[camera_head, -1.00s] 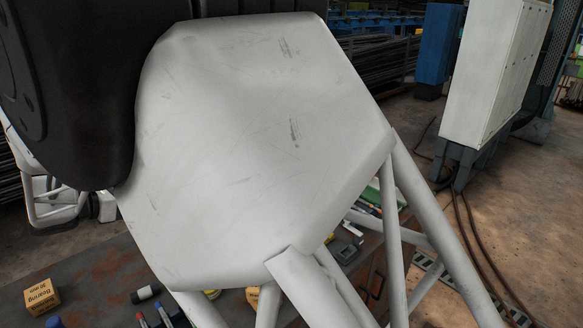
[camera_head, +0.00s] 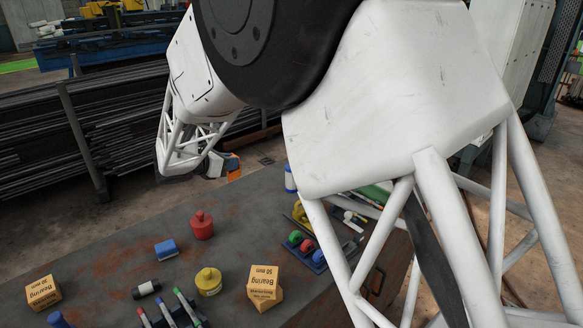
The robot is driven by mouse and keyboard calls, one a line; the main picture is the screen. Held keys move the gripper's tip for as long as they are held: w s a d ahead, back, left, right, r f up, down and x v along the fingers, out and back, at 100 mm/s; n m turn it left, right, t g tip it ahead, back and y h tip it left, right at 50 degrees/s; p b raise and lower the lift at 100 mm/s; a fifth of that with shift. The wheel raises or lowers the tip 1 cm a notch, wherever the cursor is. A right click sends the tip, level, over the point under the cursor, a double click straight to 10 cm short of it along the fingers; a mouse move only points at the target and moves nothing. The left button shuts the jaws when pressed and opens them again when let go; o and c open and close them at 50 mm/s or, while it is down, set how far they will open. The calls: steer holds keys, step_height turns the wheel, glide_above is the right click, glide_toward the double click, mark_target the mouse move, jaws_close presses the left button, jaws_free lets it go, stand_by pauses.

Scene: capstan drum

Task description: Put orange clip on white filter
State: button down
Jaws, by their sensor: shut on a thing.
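My gripper (camera_head: 228,165) is at the end of my white arm, small in the view, above and beyond the table's far edge. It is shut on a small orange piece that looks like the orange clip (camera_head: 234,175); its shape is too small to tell. A short cylinder with a white end and a dark body (camera_head: 146,289) lies on its side on the table at the lower left. I cannot tell whether it is the white filter. The clip is well apart from it. My arm hides the right part of the table.
On the rusty table (camera_head: 110,255) are a red container (camera_head: 201,225), a blue block (camera_head: 166,249), a yellow container (camera_head: 208,281), a rack of markers (camera_head: 172,312) and Bearing boxes (camera_head: 264,283), (camera_head: 43,292). A tray of coloured round pieces (camera_head: 305,249) lies near my arm.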

steer(key=w+d, duration=0.4)
steer(key=d, duration=0.6)
steer(key=w+d, duration=0.5)
steer(key=d, duration=0.6)
steer(key=shift+m+g+h, duration=0.4)
steer(key=f, duration=0.5)
steer(key=shift+s+a, duration=0.2)
steer(key=shift+s, duration=0.05)
steer(key=shift+w, duration=0.1)
steer(key=w+a, duration=0.1)
steer(key=w, duration=0.4)
steer(key=w+a+f, duration=0.1)
steer(key=w, duration=0.4)
steer(key=w+a, duration=0.2)
steer(key=w, duration=0.3)
steer(key=shift+w+f, duration=0.2)
steer(key=shift+f, duration=0.05)
steer(key=shift+f, duration=1.75)
steer(key=shift+f, duration=0.15)
